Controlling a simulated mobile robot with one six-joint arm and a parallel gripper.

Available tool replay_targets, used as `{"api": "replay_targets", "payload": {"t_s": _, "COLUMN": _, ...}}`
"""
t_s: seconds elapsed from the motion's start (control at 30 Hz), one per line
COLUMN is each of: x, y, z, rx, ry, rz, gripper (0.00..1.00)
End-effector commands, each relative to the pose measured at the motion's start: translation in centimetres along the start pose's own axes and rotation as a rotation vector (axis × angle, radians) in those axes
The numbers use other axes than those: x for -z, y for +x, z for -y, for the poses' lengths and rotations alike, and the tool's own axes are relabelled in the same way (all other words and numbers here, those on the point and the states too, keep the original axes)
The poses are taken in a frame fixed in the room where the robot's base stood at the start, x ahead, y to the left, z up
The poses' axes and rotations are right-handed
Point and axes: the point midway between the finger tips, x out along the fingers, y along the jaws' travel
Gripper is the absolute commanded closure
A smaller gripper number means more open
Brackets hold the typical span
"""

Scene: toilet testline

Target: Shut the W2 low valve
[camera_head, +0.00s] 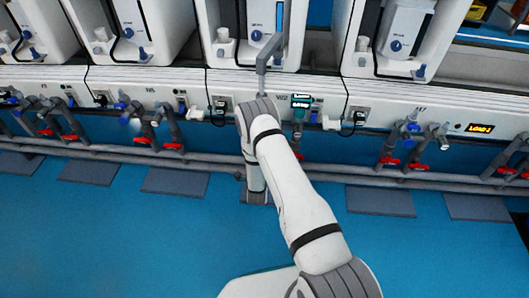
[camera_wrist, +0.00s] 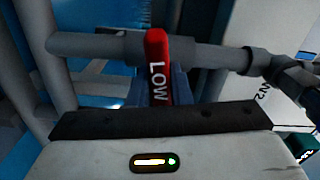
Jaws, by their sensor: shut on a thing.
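The low valve's red handle (camera_wrist: 157,65), marked "LOW" in white, stands upright in the middle of the wrist view. It crosses in front of a grey horizontal pipe (camera_wrist: 100,45). My gripper (camera_wrist: 160,92) is shut on the handle's lower part, with the dark palm bar just below it. The fingertips are mostly hidden behind that bar. In the head view my arm covers the valve and my gripper, so neither can be made out there.
A white panel (camera_head: 275,93) with a "W2" label runs behind my arm. Other pipe sets with red handles (camera_head: 418,166) stand on both sides. A long grey pipe (camera_head: 340,172) runs low across the front. The blue floor (camera_head: 110,235) is open.

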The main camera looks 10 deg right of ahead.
Motion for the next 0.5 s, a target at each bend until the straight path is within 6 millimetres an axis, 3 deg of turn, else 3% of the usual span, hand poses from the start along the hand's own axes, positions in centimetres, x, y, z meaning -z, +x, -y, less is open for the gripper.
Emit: {"api": "replay_targets", "payload": {"t_s": 0.5, "x": 0.22, "y": 0.00, "z": -0.32, "rx": -0.003, "ry": 0.194, "rz": -0.005, "gripper": 1.00}}
